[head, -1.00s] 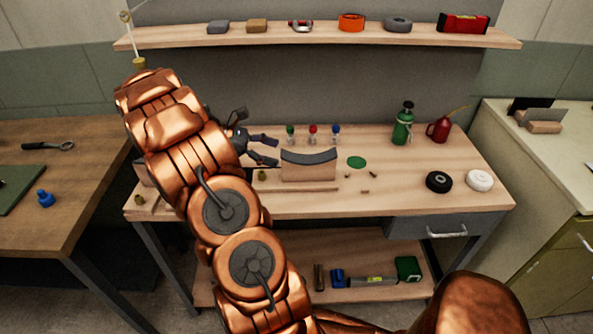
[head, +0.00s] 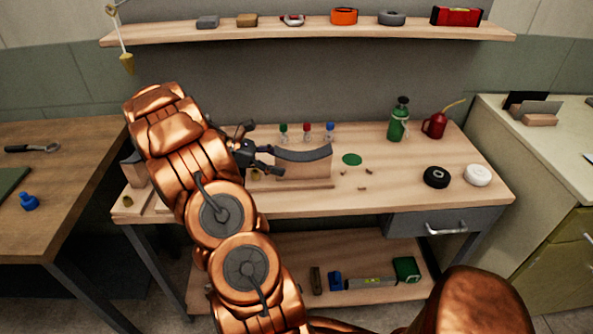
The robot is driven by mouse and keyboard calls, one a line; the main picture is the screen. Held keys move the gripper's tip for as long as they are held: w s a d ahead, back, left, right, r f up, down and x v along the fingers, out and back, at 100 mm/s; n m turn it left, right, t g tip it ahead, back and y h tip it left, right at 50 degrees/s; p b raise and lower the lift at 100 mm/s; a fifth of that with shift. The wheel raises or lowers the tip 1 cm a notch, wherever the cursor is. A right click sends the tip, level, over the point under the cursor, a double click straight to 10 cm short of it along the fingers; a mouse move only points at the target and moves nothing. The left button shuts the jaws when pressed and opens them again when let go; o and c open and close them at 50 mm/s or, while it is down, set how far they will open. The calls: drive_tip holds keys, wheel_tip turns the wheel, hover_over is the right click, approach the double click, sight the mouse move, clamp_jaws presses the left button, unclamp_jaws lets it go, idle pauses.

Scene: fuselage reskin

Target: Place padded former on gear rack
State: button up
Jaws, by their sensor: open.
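The padded former (head: 303,165), a pale wooden block with a dark curved pad on top, stands upright on the workbench. A flat wooden strip or base (head: 310,184) shows along its front. My gripper (head: 268,156) is open at the former's left end. One dark finger is very close to that end, and I cannot tell whether it touches. I cannot clearly identify the gear rack. Another wooden piece with a dark curved edge (head: 131,171) shows at the bench's left end, partly hidden by my arm.
Three small bottles with green, red and blue caps (head: 307,132) stand behind the former. A green disc (head: 352,160) and small scraps lie to its right. A green bottle (head: 398,122), red oil can (head: 435,125) and two rolls (head: 436,177) stand farther right. A shelf (head: 310,30) hangs above.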

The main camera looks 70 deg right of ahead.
sight(293, 165)
drive_tip(key=x, duration=0.5)
drive_tip(key=shift+w+d+f+p, duration=0.2)
drive_tip(key=shift+w+p, duration=0.05)
drive_tip(key=shift+p, duration=0.15)
drive_tip(key=shift+c, duration=0.2)
clamp_jaws()
